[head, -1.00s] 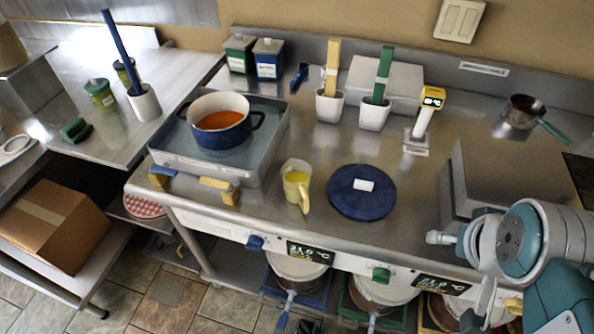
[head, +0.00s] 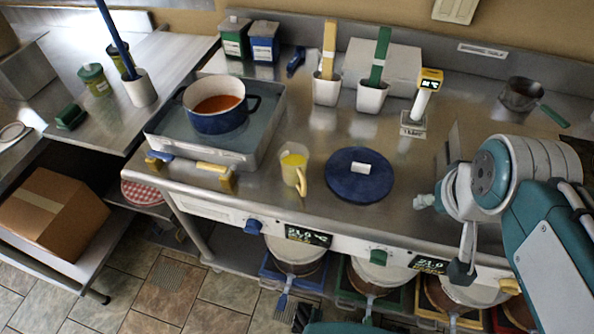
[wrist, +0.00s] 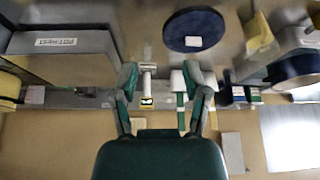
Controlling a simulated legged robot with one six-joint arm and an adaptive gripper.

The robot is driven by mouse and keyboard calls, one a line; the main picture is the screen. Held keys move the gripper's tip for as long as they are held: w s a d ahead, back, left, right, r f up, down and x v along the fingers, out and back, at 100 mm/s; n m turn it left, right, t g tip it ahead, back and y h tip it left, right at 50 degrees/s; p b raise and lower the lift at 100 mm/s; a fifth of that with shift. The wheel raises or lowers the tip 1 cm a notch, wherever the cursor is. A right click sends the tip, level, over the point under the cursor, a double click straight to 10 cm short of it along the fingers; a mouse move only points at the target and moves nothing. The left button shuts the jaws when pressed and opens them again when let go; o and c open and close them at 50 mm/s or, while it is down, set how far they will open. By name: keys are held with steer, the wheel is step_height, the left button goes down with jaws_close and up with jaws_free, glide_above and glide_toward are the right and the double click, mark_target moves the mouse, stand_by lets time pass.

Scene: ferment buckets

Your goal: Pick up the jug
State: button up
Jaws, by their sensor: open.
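The jug (head: 293,168) is cream with yellow inside and stands upright near the front edge of the steel counter. Its handle faces the front right. It also shows in the wrist view (wrist: 257,30), near the top right. My gripper (wrist: 160,78) is open and empty in the wrist view, with its two fingers apart. The jug lies outside the fingers, apart from them. In the head view my arm is at the right, beyond the blue lid from the jug, and the fingers are not clear there.
A round blue lid (head: 359,175) lies just right of the jug. A blue pot (head: 216,104) sits in a steel basin (head: 262,135) at the left. White holders (head: 372,97) and a yellow-topped device (head: 421,105) stand behind. Counter between jug and basin is clear.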

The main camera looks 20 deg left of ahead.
steer(key=w+a+f+n+g, duration=0.3)
steer(key=w+a+n, duration=0.3)
steer(key=a, duration=0.6)
steer(key=n+g, duration=0.2)
glide_above(305, 185)
step_height(305, 185, down, 5)
step_height(305, 185, down, 5)
steer(key=shift+s, duration=0.1)
steer(key=f, duration=0.5)
steer(key=shift+w+a+f, duration=0.15)
steer(key=shift+w+f, duration=0.15)
steer(key=shift+w, duration=0.1)
jaws_close()
